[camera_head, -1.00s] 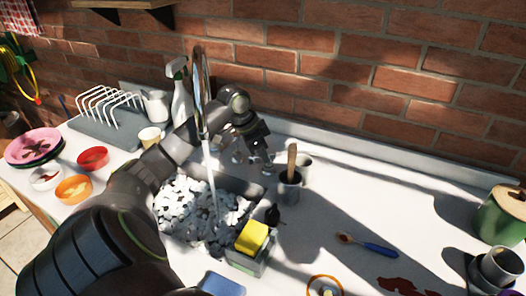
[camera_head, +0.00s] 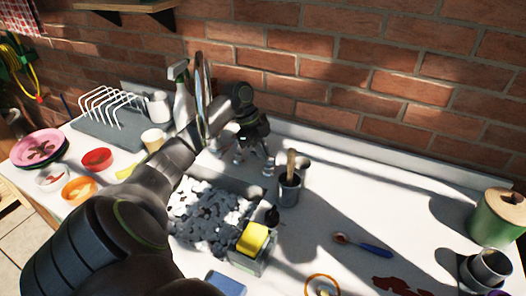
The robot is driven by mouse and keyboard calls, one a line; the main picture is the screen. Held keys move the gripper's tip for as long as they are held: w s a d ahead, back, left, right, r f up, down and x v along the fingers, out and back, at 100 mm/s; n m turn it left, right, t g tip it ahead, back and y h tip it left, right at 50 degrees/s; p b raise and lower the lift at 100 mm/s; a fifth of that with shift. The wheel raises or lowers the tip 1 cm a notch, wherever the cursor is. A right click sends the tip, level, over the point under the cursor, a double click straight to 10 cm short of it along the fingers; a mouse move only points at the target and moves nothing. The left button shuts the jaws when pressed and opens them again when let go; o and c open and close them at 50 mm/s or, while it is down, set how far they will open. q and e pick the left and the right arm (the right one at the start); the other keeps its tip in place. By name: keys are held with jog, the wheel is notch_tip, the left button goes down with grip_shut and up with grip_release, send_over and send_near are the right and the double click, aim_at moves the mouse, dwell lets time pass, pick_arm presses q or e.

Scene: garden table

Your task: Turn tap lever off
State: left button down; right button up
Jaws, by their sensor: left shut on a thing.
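The tap's tall curved chrome spout (camera_head: 200,85) rises behind the sink, partly hidden by my left arm. No water stream shows below it now. The sink (camera_head: 245,186) is full of white foam (camera_head: 212,212). My left gripper (camera_head: 254,160) points down just right of the spout, at the back of the sink. It is shut on the tap lever, which is small and mostly hidden by the gripper. My right gripper is not in view.
A spray bottle (camera_head: 181,95) and a dish rack (camera_head: 112,120) stand left of the tap. A cup with a brush (camera_head: 289,188) stands close right of the gripper. A yellow sponge (camera_head: 252,239) sits at the sink's front right.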

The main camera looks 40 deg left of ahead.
pick_arm(q)
jog(key=shift+w+r, duration=0.1)
dwell(0.4)
jog(key=c, duration=1.5)
grip_release()
jog(key=shift+c, duration=0.2)
jog(key=b+v, duration=0.1)
jog(key=v, duration=0.6)
jog(key=shift+a+r, duration=0.1)
jog(key=shift+r, duration=0.05)
jog(key=shift+w, duration=0.1)
